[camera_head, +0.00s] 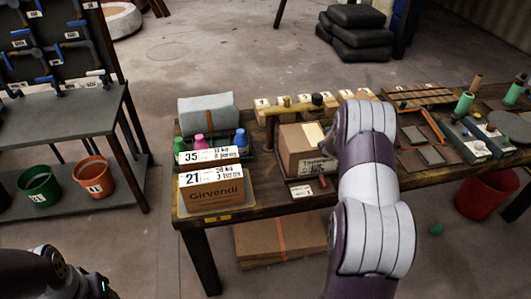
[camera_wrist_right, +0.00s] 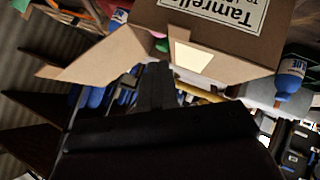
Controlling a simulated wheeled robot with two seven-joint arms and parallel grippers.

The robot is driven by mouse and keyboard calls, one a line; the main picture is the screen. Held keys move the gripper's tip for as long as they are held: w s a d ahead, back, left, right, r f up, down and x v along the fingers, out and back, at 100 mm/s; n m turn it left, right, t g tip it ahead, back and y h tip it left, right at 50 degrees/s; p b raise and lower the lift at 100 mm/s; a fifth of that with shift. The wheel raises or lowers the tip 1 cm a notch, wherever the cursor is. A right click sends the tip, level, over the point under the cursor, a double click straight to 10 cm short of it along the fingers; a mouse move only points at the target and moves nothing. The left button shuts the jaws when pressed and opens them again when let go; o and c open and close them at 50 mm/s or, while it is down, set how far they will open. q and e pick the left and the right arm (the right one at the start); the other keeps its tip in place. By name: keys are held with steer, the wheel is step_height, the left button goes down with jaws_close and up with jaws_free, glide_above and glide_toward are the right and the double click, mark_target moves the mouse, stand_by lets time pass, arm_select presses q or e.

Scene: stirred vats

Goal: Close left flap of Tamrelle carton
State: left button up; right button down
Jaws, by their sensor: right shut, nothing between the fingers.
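The Tamrelle carton (camera_head: 291,150) is a brown box standing on the work table, partly hidden by my right arm in the head view. In the right wrist view the carton (camera_wrist_right: 215,25) appears upside down with its white name label. One brown flap (camera_wrist_right: 95,55) sticks outward on the left of that view, and a cream patch (camera_wrist_right: 193,56) shows at the opening. My right gripper (camera_wrist_right: 155,80) is dark, shut and empty, close beside the carton's opening and the flap; I cannot tell if it touches. My left arm shows at the lower left of the head view, its gripper out of frame.
A Girvendi carton (camera_head: 212,194) stands at the table's front left, before a crate of coloured bottles (camera_head: 242,140). A wooden rack (camera_head: 280,108) is behind the Tamrelle carton. Tools and green spools (camera_head: 464,103) lie to the right. A red bucket (camera_head: 485,196) is on the floor.

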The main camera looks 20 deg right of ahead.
steer(key=shift+d+f+b, duration=0.25)
steer(key=shift+f+b, duration=0.1)
steer(key=shift+f, duration=0.35)
steer(key=shift+d+f+b, duration=0.2)
steer(key=shift+f+b, duration=0.15)
steer(key=shift+f, duration=0.4)
steer(key=shift+d+f+b, duration=0.25)
steer(key=shift+f+b, duration=0.1)
steer(key=shift+f, duration=0.35)
steer(key=shift+s, duration=0.15)
steer(key=s+r+p, duration=0.1)
steer(key=s+r, duration=0.2)
steer(key=r, duration=0.3)
steer(key=s+a+r+p, duration=0.1)
steer(key=s+r, duration=0.2)
steer(key=r, duration=0.3)
steer(key=shift+s+a+r+p, duration=0.15)
steer(key=shift+s+a+p, duration=0.15)
